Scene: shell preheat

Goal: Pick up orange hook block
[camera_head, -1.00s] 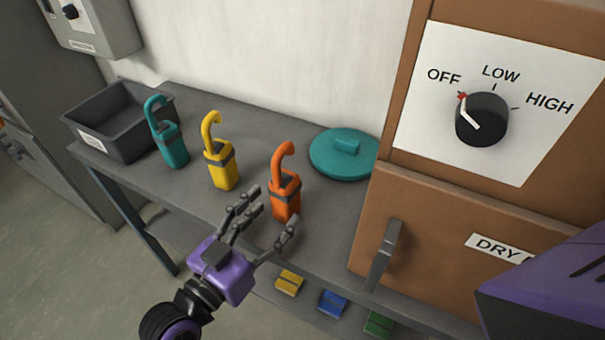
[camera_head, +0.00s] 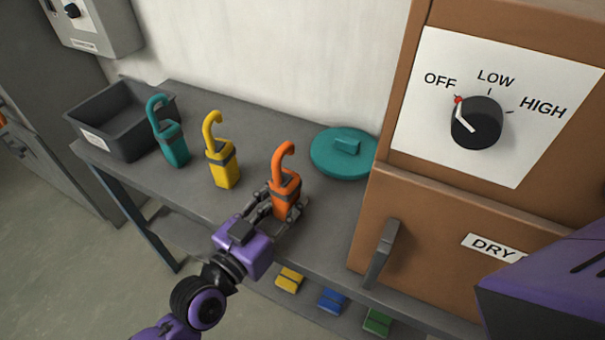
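The orange hook block (camera_head: 286,186) stands upright on the grey bench, its hook on top. My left gripper (camera_head: 288,200) reaches in from the front, with its dark fingers on both sides of the block's lower body. The fingers look spread around the block; I cannot see whether they touch it. The block's lower front is partly hidden by the gripper. A purple part of my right arm shows at the lower right; its gripper is not in view.
Yellow (camera_head: 221,167) and teal (camera_head: 171,146) hook blocks stand to the left, near a dark bin (camera_head: 103,137). A teal lid (camera_head: 330,160) lies behind. The brown oven (camera_head: 425,225) bounds the right side. Small coloured blocks sit on the lower shelf.

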